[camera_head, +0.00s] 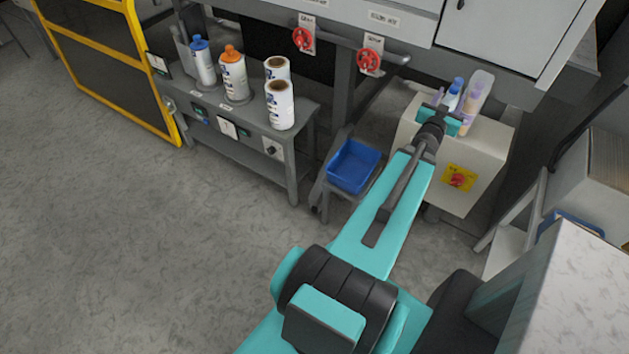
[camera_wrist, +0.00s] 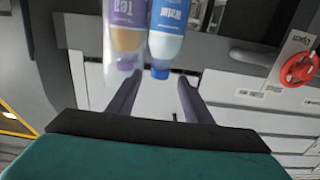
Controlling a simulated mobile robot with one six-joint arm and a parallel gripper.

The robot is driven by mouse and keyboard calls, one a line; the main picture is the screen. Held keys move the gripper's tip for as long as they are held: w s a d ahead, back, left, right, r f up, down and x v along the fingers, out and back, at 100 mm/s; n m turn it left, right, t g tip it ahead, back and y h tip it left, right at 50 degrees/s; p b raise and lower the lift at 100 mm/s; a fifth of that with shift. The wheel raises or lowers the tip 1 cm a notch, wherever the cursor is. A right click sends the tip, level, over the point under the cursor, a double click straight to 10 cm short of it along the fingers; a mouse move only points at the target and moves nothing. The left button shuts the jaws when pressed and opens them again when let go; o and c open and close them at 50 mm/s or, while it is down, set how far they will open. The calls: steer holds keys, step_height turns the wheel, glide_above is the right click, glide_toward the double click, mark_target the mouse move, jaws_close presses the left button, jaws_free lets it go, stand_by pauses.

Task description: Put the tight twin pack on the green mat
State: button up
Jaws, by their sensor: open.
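Two bottles stand side by side on the beige cabinet, one with a blue cap (camera_head: 454,92) and one pale purple and clear (camera_head: 479,90). In the wrist view they appear upside down and close together: the purple "Tea" bottle (camera_wrist: 124,38) and the blue "Water" bottle (camera_wrist: 169,28). I cannot tell whether they are wrapped as a pack. My gripper (camera_head: 441,116) is open and empty just short of them. In the wrist view its fingers (camera_wrist: 160,80) are spread, and the pair sits left of their middle. No green mat is visible.
The beige cabinet (camera_head: 443,160) carries a red knob on a yellow plate. A blue bin (camera_head: 354,166) stands left of my arm. A grey bench (camera_head: 240,125) holds several white bottles and rolls. Red valve handles (camera_head: 370,60) hang above. The floor at left is clear.

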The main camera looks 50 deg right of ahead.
steer(key=w+a+f+n+t+y, duration=0.1)
steer(key=w+a+f+y, duration=0.1)
steer(key=w+a+f, duration=0.35)
steer(key=w+a+f+n+t+y, duration=0.1)
steer(key=w+a+f+n+y, duration=0.15)
steer(key=w+f, duration=0.55)
steer(key=w+a+f+n+t+y, duration=0.1)
steer(key=w+a+f+t+y, duration=0.15)
steer(key=w+a, duration=0.45)
steer(key=w+a+f+n+g+y, duration=0.1)
steer(key=w+a+f+n+y, duration=0.15)
steer(key=w+a+f, duration=0.6)
steer(key=w+a+f+n+y, duration=0.1)
steer(key=w+a+f+y, duration=0.4)
steer(key=a, duration=0.6)
steer(key=s+a+f+n+g+y, duration=0.15)
steer(key=a+f, duration=0.35)
steer(key=a, duration=0.6)
steer(key=s+a+f+n+g+y, duration=0.15)
steer(key=a+f, duration=0.35)
steer(key=a, duration=0.7)
steer(key=s+a+f+n+g, duration=0.2)
steer(key=s+a+n+g, duration=0.3)
steer(key=s+a, duration=1.1)
steer(key=a+g, duration=0.3)
steer(key=shift+f+n, duration=0.3)
steer(key=shift+f, duration=0.05)
steer(key=shift+c, duration=0.8)
steer(key=shift+d, duration=0.1)
